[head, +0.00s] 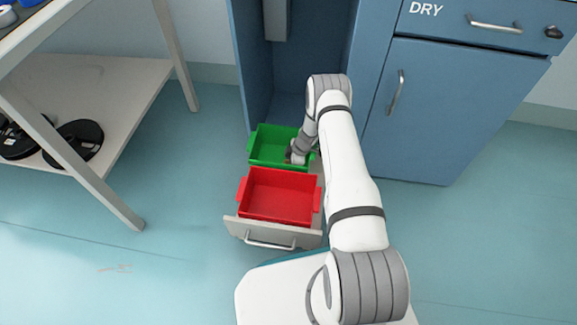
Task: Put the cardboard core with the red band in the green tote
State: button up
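The green tote (266,147) sits at the back of a pulled-out drawer, at the foot of the blue cabinet. My gripper (297,158) is at the right side of the green tote, with my arm reaching over from the right. The fingers are small and partly hidden by my wrist, so I cannot tell whether they are open or shut. No cardboard core with a red band can be made out in this view. The inside of the green tote is partly hidden by my wrist, and the visible part looks empty.
A red tote (278,196), empty, sits in the drawer in front of the green one. The drawer front (270,234) has a bar handle. A blue cabinet (440,120) labelled DRY stands right. A shelved table (100,90) at left holds black reels (75,140). Floor between is clear.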

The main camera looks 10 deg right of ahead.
jog(key=shift+r, duration=0.1)
jog(key=shift+f, duration=0.2)
jog(key=o, duration=0.9)
jog(key=shift+o, duration=0.2)
jog(key=shift+r, duration=0.2)
